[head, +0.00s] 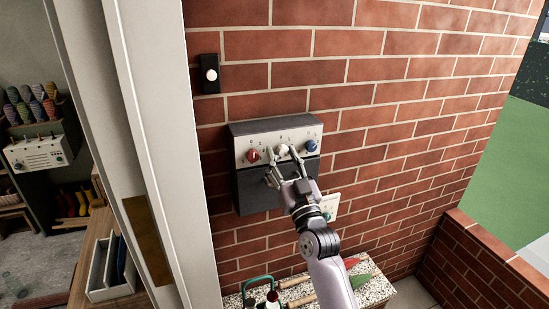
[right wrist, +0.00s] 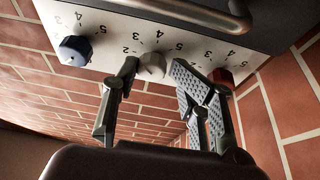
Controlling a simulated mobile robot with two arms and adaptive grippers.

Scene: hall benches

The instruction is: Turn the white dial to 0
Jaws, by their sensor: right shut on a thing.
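A dark grey control box (head: 250,190) with a pale front strip is fixed to the brick wall. The strip carries a red dial (head: 253,155) at left, the white dial (head: 282,151) in the middle and a blue dial (head: 311,145) at right. My right gripper (head: 283,155) is shut on the white dial. In the right wrist view the white dial (right wrist: 152,66) sits between the fingertips, with the blue dial (right wrist: 75,50) left and the red dial (right wrist: 221,76) right. Numbers ring each dial; the white dial's pointer cannot be read. My left gripper is not in view.
A black doorbell (head: 209,75) is above left of the box. A pale plate (head: 330,206) with a green knob is below right, partly behind my arm. A stone ledge (head: 375,289) below holds garden tools. A pale door post (head: 150,130) stands left.

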